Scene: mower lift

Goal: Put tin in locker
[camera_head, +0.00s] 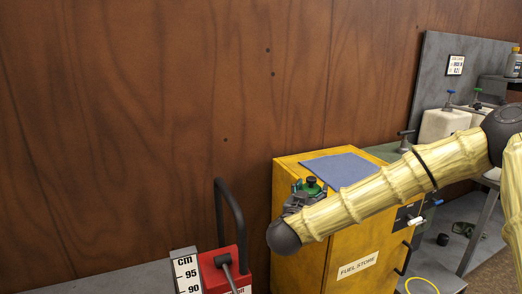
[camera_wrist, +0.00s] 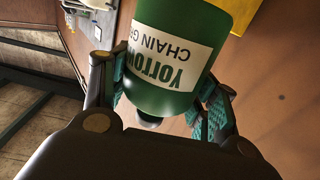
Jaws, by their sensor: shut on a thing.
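The tin (camera_wrist: 165,70) is green with a black cap and a white label reading "CHAIN G…", partly cut off. In the wrist view it sits between the fingers of my gripper (camera_wrist: 165,100), its cap towards the camera. A yellow cabinet (camera_head: 300,235) marked "FUEL STORE" stands below. My arm covers part of its front. I cannot tell whether its door is fully shut.
A blue-grey cloth (camera_head: 338,169) lies on the cabinet top. A red item with a black handle (camera_head: 239,258) and a cm scale (camera_head: 186,270) stand at left. White containers (camera_head: 443,124) stand at right. A brown wood wall rises behind.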

